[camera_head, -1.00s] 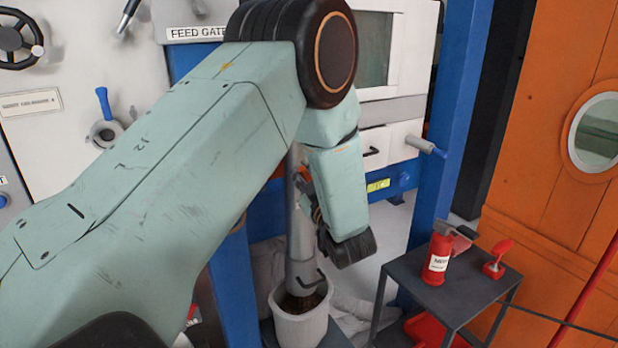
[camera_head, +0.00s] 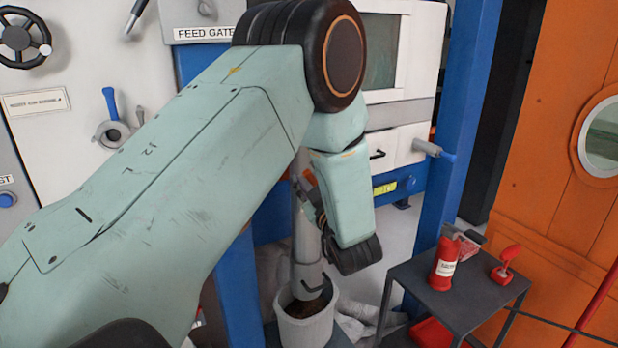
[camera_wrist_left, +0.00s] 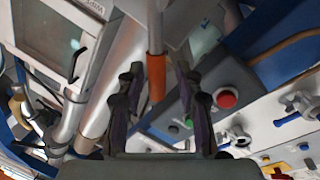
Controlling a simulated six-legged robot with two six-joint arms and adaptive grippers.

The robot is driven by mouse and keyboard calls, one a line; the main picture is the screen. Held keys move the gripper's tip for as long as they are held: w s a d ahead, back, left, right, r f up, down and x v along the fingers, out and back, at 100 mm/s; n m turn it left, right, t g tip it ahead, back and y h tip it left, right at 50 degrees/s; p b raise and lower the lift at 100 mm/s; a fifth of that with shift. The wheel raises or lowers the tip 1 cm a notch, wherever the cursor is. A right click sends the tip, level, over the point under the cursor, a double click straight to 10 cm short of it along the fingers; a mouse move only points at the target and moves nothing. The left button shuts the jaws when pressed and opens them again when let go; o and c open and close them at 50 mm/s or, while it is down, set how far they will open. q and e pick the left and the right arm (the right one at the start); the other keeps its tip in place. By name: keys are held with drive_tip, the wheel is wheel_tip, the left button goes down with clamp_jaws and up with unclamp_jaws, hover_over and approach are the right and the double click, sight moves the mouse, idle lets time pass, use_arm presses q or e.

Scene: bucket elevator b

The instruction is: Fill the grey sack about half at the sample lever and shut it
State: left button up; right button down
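In the left wrist view a thin metal bar with an orange grip (camera_wrist_left: 156,76) points down between the fingers of my left gripper (camera_wrist_left: 157,103). The fingers are apart, with visible gaps on both sides of the grip. In the head view my left gripper (camera_head: 313,200) is partly hidden behind its forearm, beside a grey vertical pipe (camera_head: 305,250). The pipe's lower end is over a pale bucket-like container (camera_head: 306,328) with dark material inside. Pale crumpled shapes (camera_head: 352,318) lie behind it; I cannot tell which is the grey sack. My right gripper is not in view.
The machine panel has a "FEED GATE" label (camera_head: 205,33). My left arm covers much of the middle.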

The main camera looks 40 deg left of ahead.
use_arm(q)
drive_tip(key=shift+r, duration=0.1)
drive_tip(key=shift+s+d, duration=0.1)
drive_tip(key=shift+d, duration=0.05)
drive_tip(key=v, duration=0.5)
drive_tip(key=shift+d, duration=0.3)
drive_tip(key=shift+v, duration=0.8)
drive_tip(key=shift+s+a, duration=0.1)
drive_tip(key=shift+s, duration=0.05)
